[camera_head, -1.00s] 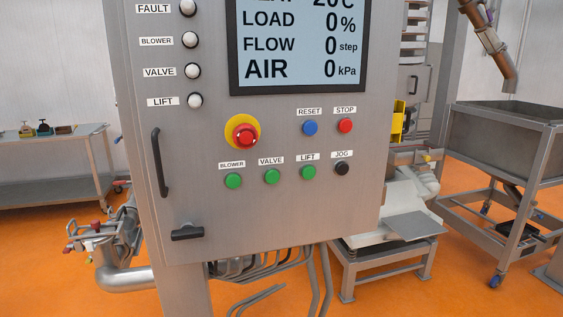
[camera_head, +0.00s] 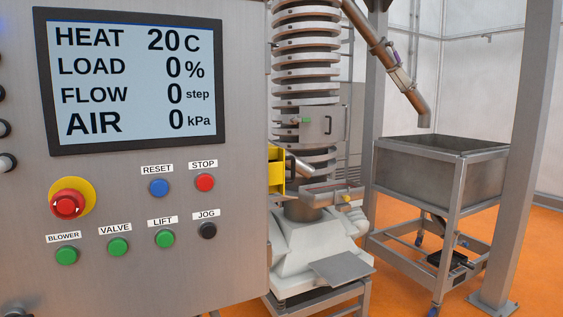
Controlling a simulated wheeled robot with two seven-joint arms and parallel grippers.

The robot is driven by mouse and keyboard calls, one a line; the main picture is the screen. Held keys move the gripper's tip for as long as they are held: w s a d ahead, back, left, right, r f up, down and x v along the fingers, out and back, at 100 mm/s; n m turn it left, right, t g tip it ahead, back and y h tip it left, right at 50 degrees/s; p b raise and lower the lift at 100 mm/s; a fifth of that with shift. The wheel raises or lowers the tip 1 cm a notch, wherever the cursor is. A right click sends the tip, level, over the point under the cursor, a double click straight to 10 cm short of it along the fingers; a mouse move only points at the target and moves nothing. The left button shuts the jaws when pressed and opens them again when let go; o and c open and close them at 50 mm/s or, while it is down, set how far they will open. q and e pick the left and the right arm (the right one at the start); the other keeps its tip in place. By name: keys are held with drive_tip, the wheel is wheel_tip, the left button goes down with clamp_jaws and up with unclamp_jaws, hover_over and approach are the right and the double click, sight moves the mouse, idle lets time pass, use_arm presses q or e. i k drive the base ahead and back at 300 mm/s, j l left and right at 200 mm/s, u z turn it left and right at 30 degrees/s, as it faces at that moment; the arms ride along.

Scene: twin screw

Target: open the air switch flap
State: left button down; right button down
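A grey control cabinet (camera_head: 130,277) fills the left of the head view. Its screen (camera_head: 135,137) reads HEAT 20 C, LOAD 0 %, FLOW 0 step and AIR 0 kPa. I cannot pick out an air switch flap for certain. A yellow part (camera_head: 276,170) shows just past the cabinet's right edge, partly hidden by it. Neither of my grippers is in view.
The cabinet carries a red emergency stop (camera_head: 67,204) and several labelled buttons. Right of it stands a ribbed column (camera_head: 306,84) on a white base (camera_head: 310,247). A grey hopper (camera_head: 440,170) on a wheeled frame and a steel post (camera_head: 518,160) stand farther right.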

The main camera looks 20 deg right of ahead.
sight(277, 182)
drive_tip(key=i+l+u, duration=0.1)
drive_tip(key=l+u, duration=0.25)
drive_tip(key=l, duration=0.85)
drive_tip(key=k+l+u, duration=0.1)
drive_tip(key=l+u, duration=0.3)
drive_tip(key=l, duration=0.8)
